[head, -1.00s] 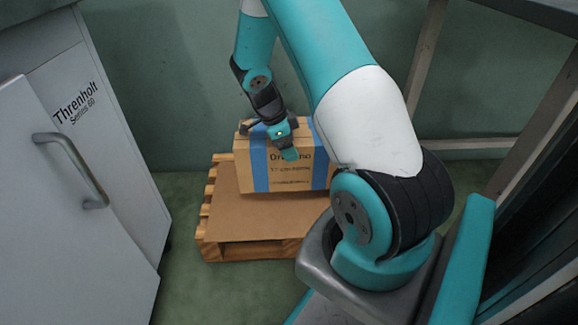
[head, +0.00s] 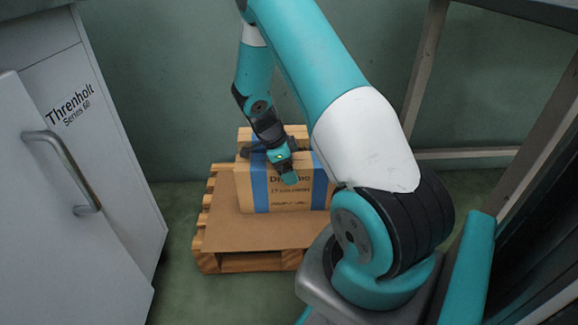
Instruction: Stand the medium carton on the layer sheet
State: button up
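The medium carton (head: 292,197) is a tan box with two blue vertical bands and printed text, upright in the head view. My gripper (head: 278,160) is at the top of the carton, with a teal finger over its front face. It appears shut on the carton, though the far finger is hidden. The brown layer sheet (head: 250,235) lies flat on a wooden pallet (head: 232,263). The carton is over the back part of the sheet, its bottom at or very close to the surface; I cannot tell if it touches.
Another tan box-like thing (head: 245,134) shows behind the carton, mostly hidden. A grey cabinet (head: 110,140) with a handle stands on the left. A metal frame (head: 425,65) is on the right. The front of the sheet is bare.

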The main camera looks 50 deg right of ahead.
jog(key=p+v, duration=0.7)
jog(key=v, duration=0.4)
jog(key=shift+d+r, duration=0.1)
jog(key=shift+r, duration=0.05)
jog(key=shift+w+a+r, duration=0.15)
jog(key=shift+a+r, duration=0.1)
jog(key=shift+r, duration=0.2)
jog(key=s+a+r+n+t+y, duration=0.1)
jog(key=a+r+n+t+y, duration=0.1)
jog(key=a+r+n, duration=0.55)
jog(key=a+r+n+t+y, duration=0.1)
jog(key=a+r+n, duration=0.4)
jog(key=a+n, duration=0.5)
jog(key=s+a+r+n+y, duration=0.2)
jog(key=s+a+r+n, duration=0.2)
jog(key=s+a+n, duration=0.4)
jog(key=s+a+r+n+y, duration=0.2)
jog(key=s+a+r+n, duration=0.3)
jog(key=s+a+n, duration=0.4)
jog(key=shift+s+a, duration=0.4)
